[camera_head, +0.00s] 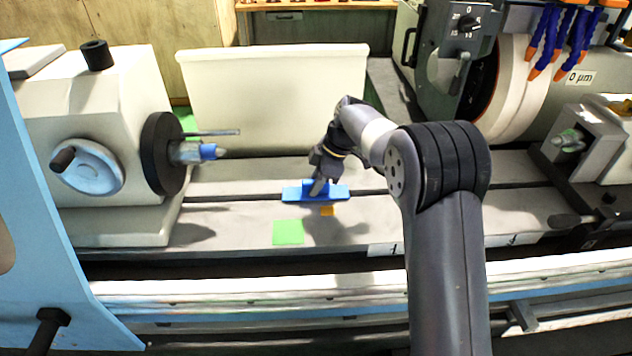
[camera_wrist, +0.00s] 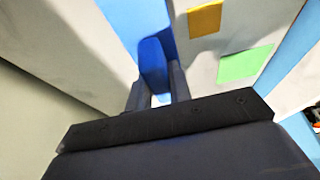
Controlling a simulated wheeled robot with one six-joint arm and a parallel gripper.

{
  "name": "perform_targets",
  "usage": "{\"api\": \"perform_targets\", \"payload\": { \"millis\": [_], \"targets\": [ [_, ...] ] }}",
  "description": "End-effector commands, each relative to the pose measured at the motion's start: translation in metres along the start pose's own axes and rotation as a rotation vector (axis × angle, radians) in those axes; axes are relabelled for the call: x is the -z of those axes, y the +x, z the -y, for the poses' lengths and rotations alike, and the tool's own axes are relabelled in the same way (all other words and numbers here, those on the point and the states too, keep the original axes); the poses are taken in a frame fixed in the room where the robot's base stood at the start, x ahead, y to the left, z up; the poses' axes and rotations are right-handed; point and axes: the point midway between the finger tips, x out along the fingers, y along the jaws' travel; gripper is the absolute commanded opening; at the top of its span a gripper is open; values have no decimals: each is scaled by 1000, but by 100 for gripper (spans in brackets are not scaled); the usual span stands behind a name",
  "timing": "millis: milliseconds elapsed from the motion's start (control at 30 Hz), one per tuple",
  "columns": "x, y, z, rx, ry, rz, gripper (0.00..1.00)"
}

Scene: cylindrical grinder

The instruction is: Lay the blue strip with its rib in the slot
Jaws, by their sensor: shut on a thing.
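The blue strip (camera_head: 298,194) is over the long dark slot (camera_head: 238,198) in the grey machine table and looks roughly in line with it. My gripper (camera_head: 318,187) comes down from above and is shut on the upright blue grip in the strip's middle. In the wrist view the strip (camera_wrist: 140,14) runs up past the top edge, with its blue grip (camera_wrist: 153,58) between my fingers (camera_wrist: 157,88). The rib underneath is hidden. I cannot tell whether the strip touches the table or hovers just above it.
A green square (camera_head: 288,232) and a small orange patch (camera_head: 327,211) lie in front of the strip. The headstock with its dark chuck (camera_head: 163,153) stands left, the grinding wheel (camera_head: 512,88) back right, the tailstock (camera_head: 590,140) right. A cream panel (camera_head: 275,100) stands behind.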

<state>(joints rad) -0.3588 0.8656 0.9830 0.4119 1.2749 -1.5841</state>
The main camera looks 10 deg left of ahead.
Motion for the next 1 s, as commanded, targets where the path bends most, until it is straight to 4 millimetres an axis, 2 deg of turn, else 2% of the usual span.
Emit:
{"api": "perform_targets", "payload": {
  "millis": [100,133,400,733,867,1000],
  "targets": [
    [-1,4,0,0,0,0,0],
    [-1,2,0,0,0,0,22],
    [-1,2,0,0,0,0,44],
    [-1,-3,-1,-3,0,0,45],
    [-2,-21,-1,-4,0,0,45],
    [-1,-50,-1,-5,0,-1,45]
  ]
}}
